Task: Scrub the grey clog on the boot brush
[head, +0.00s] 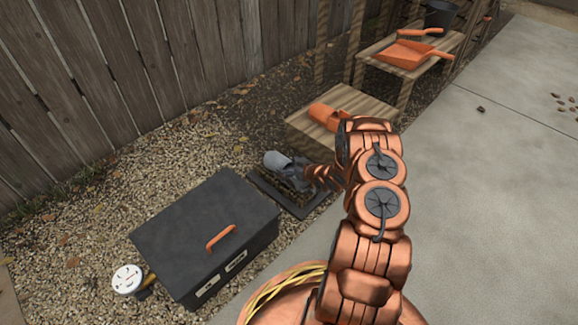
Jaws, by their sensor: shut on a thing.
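The grey clog (276,160) is just above the boot brush, at the middle of the head view. My gripper (290,170) is shut on the clog from the right side; the fingers and part of the clog overlap and are hard to tell apart. The boot brush (300,211) is a dark, low frame on the gravel, partly hidden by the clog and my gripper. I cannot tell whether the clog touches the bristles.
A dark box (190,225) with an orange handle stands left of the brush. A round white item (127,279) sits beside it. An orange clog (330,117) lies on a low wooden step (357,101). An orange dustpan (405,54) is on a shelf behind.

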